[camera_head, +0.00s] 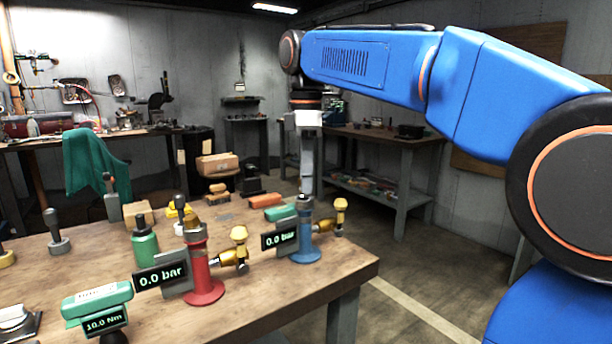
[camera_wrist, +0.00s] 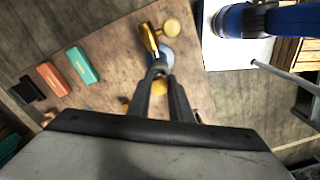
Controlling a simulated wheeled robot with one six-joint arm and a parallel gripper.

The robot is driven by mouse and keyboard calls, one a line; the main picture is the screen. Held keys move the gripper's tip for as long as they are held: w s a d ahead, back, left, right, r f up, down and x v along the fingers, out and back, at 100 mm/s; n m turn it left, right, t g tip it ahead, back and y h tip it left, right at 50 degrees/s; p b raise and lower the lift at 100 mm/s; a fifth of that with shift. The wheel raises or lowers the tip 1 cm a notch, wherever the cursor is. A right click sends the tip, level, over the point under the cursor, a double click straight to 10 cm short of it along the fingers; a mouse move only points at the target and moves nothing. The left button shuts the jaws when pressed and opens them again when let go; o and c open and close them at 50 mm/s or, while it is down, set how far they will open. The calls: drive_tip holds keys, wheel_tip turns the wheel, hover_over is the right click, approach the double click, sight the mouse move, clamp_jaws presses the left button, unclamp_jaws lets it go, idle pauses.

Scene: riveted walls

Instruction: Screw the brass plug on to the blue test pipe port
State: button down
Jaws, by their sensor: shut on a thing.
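The blue test pipe (camera_head: 306,239) stands upright on a round blue base near the bench's right end. Its gauge (camera_head: 280,238) reads 0.0 bar, and a brass side valve (camera_head: 340,216) sticks out to its right. My gripper (camera_head: 305,197) points straight down at the top of this pipe, its fingers close together. In the wrist view my gripper (camera_wrist: 160,72) has its tips in line with the blue base (camera_wrist: 167,57). It is shut on what appears to be the brass plug, mostly hidden by the fingers. I cannot tell whether the plug touches the port.
A red test pipe (camera_head: 203,268) with its own gauge (camera_head: 161,277) and brass valve (camera_head: 239,246) stands to the left. A green torque tool (camera_head: 97,300) reads 10.0 Nm. Orange (camera_head: 266,201) and teal (camera_head: 281,213) blocks lie behind the blue pipe. Floor is open beyond the bench's right edge.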

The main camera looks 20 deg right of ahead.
drive_tip(key=shift+f, duration=0.65)
drive_tip(key=shift+r, duration=0.7)
drive_tip(key=shift+f, duration=0.85)
idle(0.9)
drive_tip(key=c, duration=1.5)
unclamp_jaws()
wheel_tip(320, 180, up, 12)
drive_tip(key=s+d+f+m+t, duration=0.1)
drive_tip(key=s+f+m, duration=0.4)
drive_tip(key=f, duration=0.8)
drive_tip(key=s+d+f+m+t, duration=0.2)
drive_tip(key=s+d+f+m, duration=0.2)
drive_tip(key=s+f, duration=0.6)
drive_tip(key=s+d+f+m+t, duration=0.1)
drive_tip(key=s+d+f+m, duration=0.2)
drive_tip(key=f, duration=1.3)
drive_tip(key=shift+s+m+t, duration=0.4)
drive_tip(key=shift+s+m, duration=1.3)
drive_tip(key=shift+s, duration=0.9)
